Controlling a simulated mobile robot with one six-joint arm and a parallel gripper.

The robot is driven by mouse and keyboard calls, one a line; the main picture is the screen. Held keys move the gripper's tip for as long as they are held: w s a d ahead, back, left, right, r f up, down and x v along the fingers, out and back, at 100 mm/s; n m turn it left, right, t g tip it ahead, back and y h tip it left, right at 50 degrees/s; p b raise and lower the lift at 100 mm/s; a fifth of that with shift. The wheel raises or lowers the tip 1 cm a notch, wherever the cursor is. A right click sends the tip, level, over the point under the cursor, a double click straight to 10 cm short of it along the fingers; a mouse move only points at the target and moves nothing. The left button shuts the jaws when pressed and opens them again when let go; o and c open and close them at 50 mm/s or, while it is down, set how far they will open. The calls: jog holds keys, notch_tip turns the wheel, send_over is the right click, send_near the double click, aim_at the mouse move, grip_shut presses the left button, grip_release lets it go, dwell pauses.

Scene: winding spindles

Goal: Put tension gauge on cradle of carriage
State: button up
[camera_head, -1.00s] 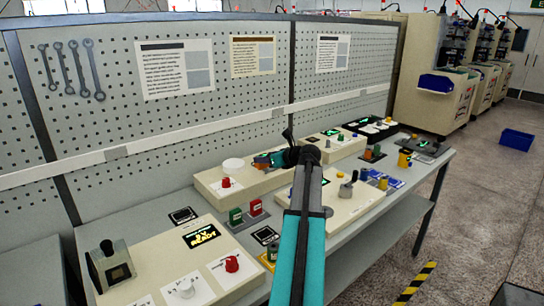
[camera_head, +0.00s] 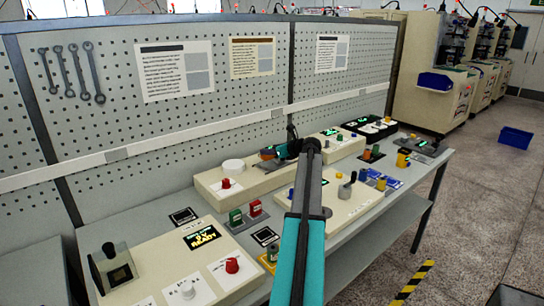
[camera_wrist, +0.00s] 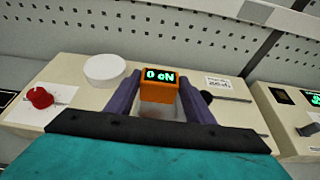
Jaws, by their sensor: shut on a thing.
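The tension gauge (camera_wrist: 158,86) is an orange block with a dark display reading 0 cN. My gripper (camera_wrist: 160,100) is shut on it, with one purple finger on each side. In the head view the orange gauge (camera_head: 268,153) shows small beside my gripper (camera_head: 280,152), over the back cream machine base. A pale patch shows under the gauge in the wrist view. I cannot tell whether it is the cradle of the carriage, or whether the gauge touches anything below. My arm hides part of the bench.
The cream base (camera_wrist: 55,85) carries a white round disc (camera_wrist: 105,68) and a red knob (camera_wrist: 40,97) on the left. A dark rod (camera_wrist: 228,98) lies right of the gripper. A pegboard (camera_head: 150,120) stands behind. Other panels with knobs fill much of the bench.

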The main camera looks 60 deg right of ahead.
jog(key=shift+w+d, duration=0.2)
jog(key=shift+d, duration=0.4)
jog(key=shift+f, duration=0.15)
jog(key=shift+f+p, duration=0.55)
jog(key=shift+f, duration=1.1)
jog(key=shift+f, duration=0.1)
jog(key=o, duration=1.2)
